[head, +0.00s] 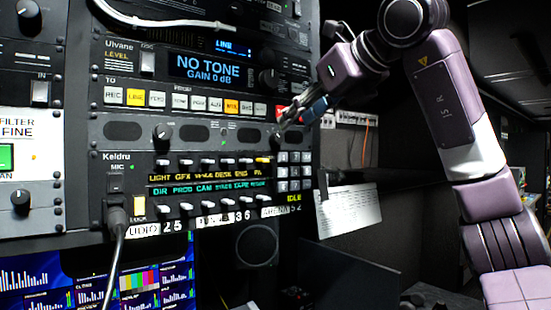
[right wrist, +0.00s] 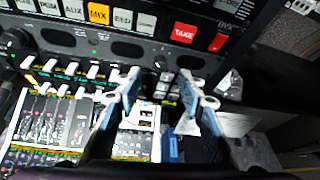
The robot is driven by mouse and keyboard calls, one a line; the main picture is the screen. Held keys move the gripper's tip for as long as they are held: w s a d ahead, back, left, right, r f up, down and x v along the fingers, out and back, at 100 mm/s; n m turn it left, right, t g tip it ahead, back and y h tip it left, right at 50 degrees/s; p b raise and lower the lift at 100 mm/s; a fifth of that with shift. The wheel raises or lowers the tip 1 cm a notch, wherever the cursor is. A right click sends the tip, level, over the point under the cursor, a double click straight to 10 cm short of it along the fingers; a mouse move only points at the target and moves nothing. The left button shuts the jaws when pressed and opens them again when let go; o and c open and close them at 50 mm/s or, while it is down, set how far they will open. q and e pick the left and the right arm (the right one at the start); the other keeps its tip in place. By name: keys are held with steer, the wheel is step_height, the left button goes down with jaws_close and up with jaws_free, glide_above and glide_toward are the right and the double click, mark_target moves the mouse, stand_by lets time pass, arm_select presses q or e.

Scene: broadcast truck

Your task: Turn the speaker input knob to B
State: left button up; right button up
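The speaker panel (head: 223,127) is a dark strip with oval grilles and a round black knob near each end. Its right knob (head: 275,139) is just below and left of my right gripper (head: 291,113). In the right wrist view this knob (right wrist: 160,62) lies ahead, between the two fingertips of the gripper (right wrist: 159,76). The fingers are apart with nothing between them, and I cannot see contact with the knob. The left knob (head: 162,132) is at the panel's other end. The knob markings are too small to read. My left gripper is not in view.
Above is a row of lit buttons, with a red TAKE button (right wrist: 185,33) close to the fingers. Below are the Keldru panel's switches (head: 208,163) and a keypad (head: 294,158). A cable (head: 116,250) hangs at lower left. A paper sheet (head: 348,208) hangs right of the rack.

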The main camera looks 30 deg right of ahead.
mark_target(280, 137)
steer(key=p+x, duration=0.2)
steer(key=x, duration=0.4)
steer(key=shift+w+f, duration=0.1)
steer(key=shift+f, duration=0.2)
steer(key=shift+w+d+f, duration=0.1)
steer(key=shift+w+f, duration=0.1)
steer(key=shift+w, duration=0.2)
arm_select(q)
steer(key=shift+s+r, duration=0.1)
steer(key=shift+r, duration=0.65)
arm_select(e)
steer(key=shift+s, duration=0.1)
jaws_close()
